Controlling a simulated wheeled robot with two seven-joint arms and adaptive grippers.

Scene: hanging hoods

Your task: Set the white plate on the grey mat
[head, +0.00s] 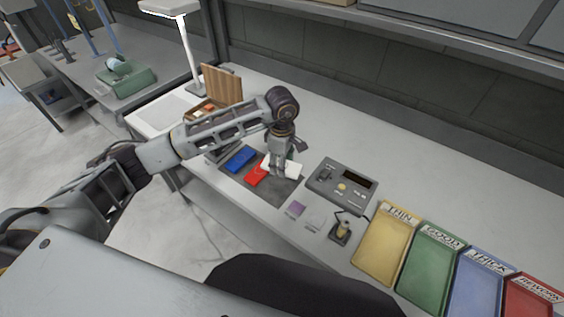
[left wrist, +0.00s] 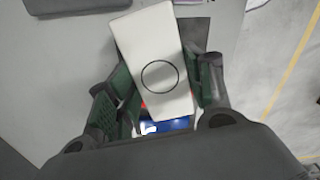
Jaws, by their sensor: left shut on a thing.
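The white plate (head: 293,169) is a flat rectangle with a thin dark circle on its face, clear in the left wrist view (left wrist: 158,60). My left gripper (head: 281,168) is shut on it, with a green-padded finger on each side in the left wrist view (left wrist: 165,95). The dark grey mat (head: 283,190) lies on the bench below. In the head view the plate overlaps the mat's far right part; I cannot tell whether it touches. A red plate (head: 257,176) and a blue plate (head: 239,159) lie left of the white one. My right gripper is not in view.
A grey device with a display (head: 342,184) stands just right of the mat. Yellow (head: 384,248), green (head: 432,258), blue and red trays line the bench further right. A wooden box with a raised lid (head: 221,86) stands behind my left arm. The bench behind the device is clear.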

